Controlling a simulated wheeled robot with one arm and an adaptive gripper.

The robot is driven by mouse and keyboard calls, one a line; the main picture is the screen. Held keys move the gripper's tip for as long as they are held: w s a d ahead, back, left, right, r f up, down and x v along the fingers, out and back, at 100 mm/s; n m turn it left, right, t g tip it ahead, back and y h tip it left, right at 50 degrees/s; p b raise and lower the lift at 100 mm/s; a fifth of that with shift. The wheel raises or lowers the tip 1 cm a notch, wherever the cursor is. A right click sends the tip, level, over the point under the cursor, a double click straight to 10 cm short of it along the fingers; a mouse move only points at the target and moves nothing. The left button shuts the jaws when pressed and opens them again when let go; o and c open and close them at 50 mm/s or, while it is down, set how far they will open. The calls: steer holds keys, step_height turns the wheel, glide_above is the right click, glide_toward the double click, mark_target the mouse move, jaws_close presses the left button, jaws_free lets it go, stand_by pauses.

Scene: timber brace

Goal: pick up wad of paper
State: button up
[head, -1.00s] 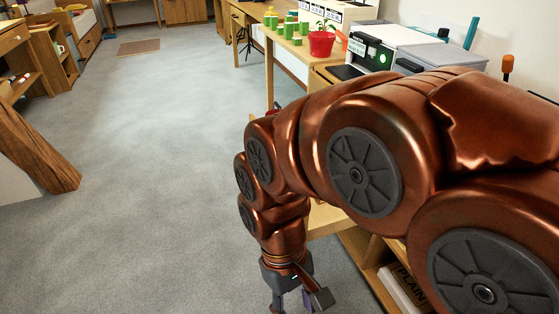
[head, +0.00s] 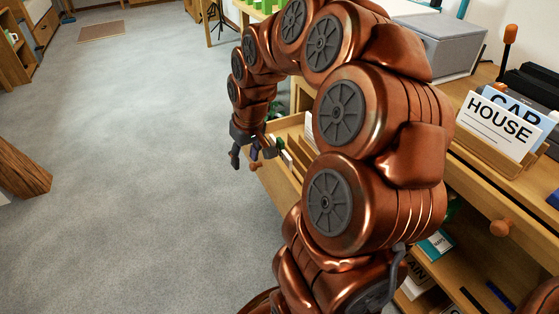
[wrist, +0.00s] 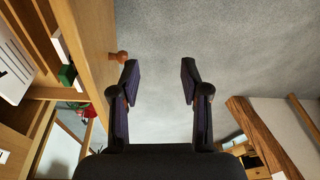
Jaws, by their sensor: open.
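I cannot make out a wad of paper in either view. My gripper (head: 250,154) hangs with its fingers pointing down beside the front of a pulled-out wooden drawer (head: 272,183). In the wrist view my gripper (wrist: 160,75) is open, with only grey floor between its two dark fingers. The drawer front (wrist: 97,35) and its round knob (wrist: 120,57) are just left of the fingers there. The drawer holds some white and green items, partly hidden by my arm in the head view.
The wooden desk stands on the right, with a HOUSE card holder (head: 497,125), a grey box (head: 437,43) and shelves below. Grey carpet (head: 140,130) is open to the left. A timber beam (head: 22,170) leans at the far left, and a mat (head: 103,31) lies farther back.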

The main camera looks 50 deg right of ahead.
steer(key=m+t+h, duration=0.2)
glide_toward(280, 140)
step_height(280, 140, down, 3)
steer(key=shift+w+d+b, duration=0.15)
steer(key=shift+w+b, duration=0.25)
steer(key=shift+w, duration=0.1)
steer(key=b+x, duration=0.3)
steer(key=x, duration=0.4)
steer(key=shift+d+f, duration=0.15)
steer(key=shift+c, duration=0.4)
jaws_close()
